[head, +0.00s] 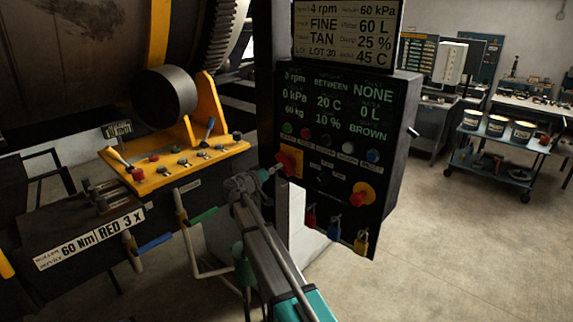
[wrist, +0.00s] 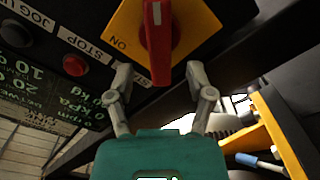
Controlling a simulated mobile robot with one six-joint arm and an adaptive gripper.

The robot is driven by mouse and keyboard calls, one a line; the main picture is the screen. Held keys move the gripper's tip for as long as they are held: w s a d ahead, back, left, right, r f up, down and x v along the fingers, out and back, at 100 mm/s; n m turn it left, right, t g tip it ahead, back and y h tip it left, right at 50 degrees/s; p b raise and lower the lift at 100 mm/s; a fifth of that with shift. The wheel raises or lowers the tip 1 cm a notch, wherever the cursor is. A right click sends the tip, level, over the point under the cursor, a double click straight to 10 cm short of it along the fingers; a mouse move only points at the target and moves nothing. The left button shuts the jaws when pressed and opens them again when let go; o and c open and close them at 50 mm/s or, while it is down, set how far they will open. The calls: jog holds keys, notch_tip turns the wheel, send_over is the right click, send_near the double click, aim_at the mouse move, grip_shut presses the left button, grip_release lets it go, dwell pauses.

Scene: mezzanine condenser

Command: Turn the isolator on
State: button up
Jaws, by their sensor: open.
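The isolator is a red rotary handle (head: 287,163) on a yellow plate (head: 298,157), at the lower left of the black control panel (head: 345,130). In the wrist view the red handle (wrist: 158,42) runs up and down the picture, with a white mark at its upper end. The yellow plate there (wrist: 193,25) reads ON to the handle's left. My gripper (wrist: 161,78) is open, with one finger on each side of the handle's lower end. In the head view my gripper (head: 268,175) is at the handle. I cannot tell whether the fingers touch it.
A red mushroom button (head: 361,194) on yellow sits to the right, above red, blue and yellow padlocks (head: 334,229). An orange console (head: 175,160) with levers stands left, below a large drum (head: 80,60). Floor (head: 450,240) at right is clear before a cart (head: 495,165).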

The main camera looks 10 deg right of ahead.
aim_at(286, 163)
jog(key=x, duration=0.6)
jog(key=shift+w+d, duration=0.15)
grip_shut()
dwell(0.4)
